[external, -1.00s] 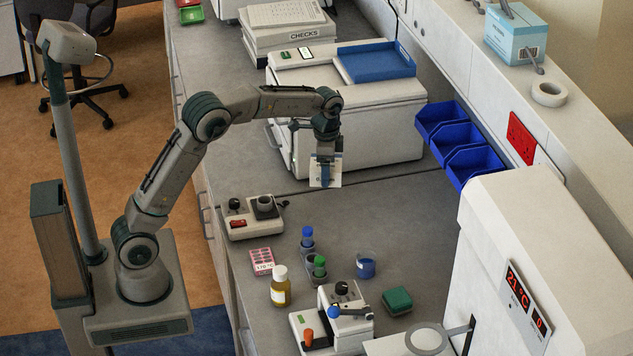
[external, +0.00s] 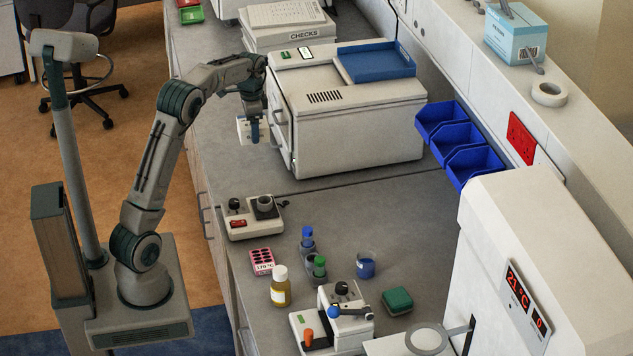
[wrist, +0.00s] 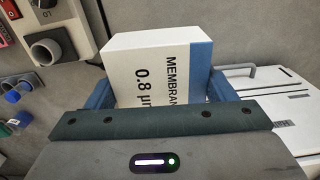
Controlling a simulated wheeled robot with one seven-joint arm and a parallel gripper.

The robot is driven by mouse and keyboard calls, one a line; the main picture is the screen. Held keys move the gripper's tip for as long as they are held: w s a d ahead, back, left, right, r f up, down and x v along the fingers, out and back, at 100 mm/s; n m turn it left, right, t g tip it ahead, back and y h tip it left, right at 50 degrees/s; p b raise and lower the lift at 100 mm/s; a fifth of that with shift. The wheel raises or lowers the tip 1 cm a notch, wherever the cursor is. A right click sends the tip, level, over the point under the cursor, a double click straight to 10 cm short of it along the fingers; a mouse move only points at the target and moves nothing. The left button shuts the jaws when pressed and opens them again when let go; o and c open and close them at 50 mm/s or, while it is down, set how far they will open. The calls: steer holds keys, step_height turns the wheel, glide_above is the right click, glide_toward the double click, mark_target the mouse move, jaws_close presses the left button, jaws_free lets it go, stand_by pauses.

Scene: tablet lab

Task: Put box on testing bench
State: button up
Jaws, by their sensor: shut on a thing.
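The box (external: 242,131) is white with a blue end. In the wrist view the box (wrist: 150,70) fills the space between the blue fingers, and its label reads "MEMBRAN" and "0.8 µm". My gripper (external: 254,132) is shut on it and holds it in front of the white machine, near the left edge of the grey bench (external: 225,165). Whether the box's underside touches the bench cannot be told. Which part of the bench is the testing bench is not marked.
The white machine (external: 350,125) with a blue tray on top stands just right of the box. A small control unit (external: 252,217), a yellow bottle (external: 280,290) and blue bins (external: 470,165) stand further off. The bench between machine and control unit is clear.

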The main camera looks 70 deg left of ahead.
steer(key=shift+n, duration=0.3)
steer(key=f, duration=0.1)
steer(key=a+f, duration=0.2)
steer(key=f, duration=0.1)
steer(key=shift+w+b, duration=0.15)
steer(key=shift+b, duration=0.2)
steer(key=p, duration=0.4)
glide_above(239, 156)
steer(key=f, duration=0.7)
steer(key=shift+w+d, duration=0.1)
steer(key=shift+d, duration=0.1)
steer(key=shift+f+p, duration=0.4)
steer(key=shift+f, duration=1.65)
steer(key=shift+f, duration=0.2)
steer(key=o, duration=1)
steer(key=shift+r, duration=0.1)
step_height(239, 156, up, 12)
steer(key=b, duration=0.2)
